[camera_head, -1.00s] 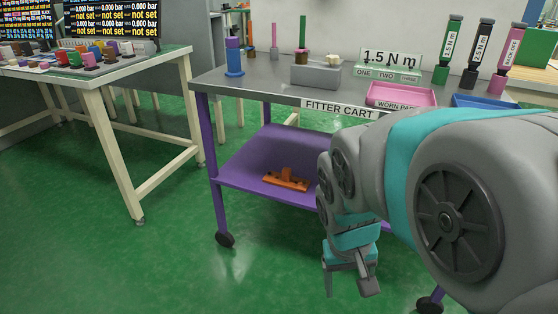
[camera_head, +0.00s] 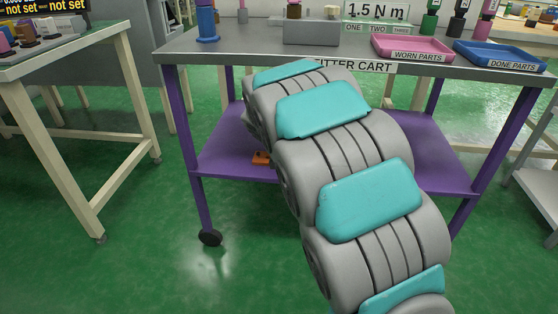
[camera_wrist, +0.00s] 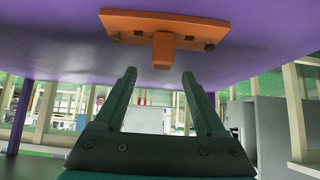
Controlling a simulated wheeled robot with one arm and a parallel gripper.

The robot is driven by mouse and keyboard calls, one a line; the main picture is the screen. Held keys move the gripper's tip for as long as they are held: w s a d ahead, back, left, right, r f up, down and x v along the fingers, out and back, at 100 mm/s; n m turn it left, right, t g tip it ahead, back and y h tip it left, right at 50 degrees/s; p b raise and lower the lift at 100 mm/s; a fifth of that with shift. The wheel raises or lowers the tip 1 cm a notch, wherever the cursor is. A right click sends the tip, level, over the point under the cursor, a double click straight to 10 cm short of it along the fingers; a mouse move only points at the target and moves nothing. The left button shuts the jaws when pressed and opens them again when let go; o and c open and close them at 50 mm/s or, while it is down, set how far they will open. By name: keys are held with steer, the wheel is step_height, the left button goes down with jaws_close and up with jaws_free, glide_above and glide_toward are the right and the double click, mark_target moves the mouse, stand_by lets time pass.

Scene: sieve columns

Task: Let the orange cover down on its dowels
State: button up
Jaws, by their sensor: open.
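The orange cover (camera_wrist: 140,25) is a flat plate with a block-like grip (camera_wrist: 163,50) at its middle. It lies against the purple lower shelf, at the top of the wrist view. A small dark round piece shows near each end; I cannot tell whether these are the dowels. In the head view only a bit of the cover (camera_head: 261,158) shows beside my arm. My gripper (camera_wrist: 160,74) is open and empty. Its fingertips point at the grip, one to each side, and appear just short of it. My arm hides the gripper in the head view.
The cart's purple lower shelf (camera_head: 440,165) lies under its grey top (camera_head: 240,50); my arm reaches in between. A cart leg (camera_head: 187,150) stands left of the cover. A pink tray (camera_head: 412,50) and a blue tray (camera_head: 500,57) sit on the top.

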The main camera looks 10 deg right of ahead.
steer(key=shift+a+f+x, duration=0.1)
steer(key=shift+x, duration=1.75)
steer(key=shift+a+f+x, duration=0.1)
steer(key=shift+x, duration=1.75)
steer(key=shift+s, duration=0.15)
jaws_close()
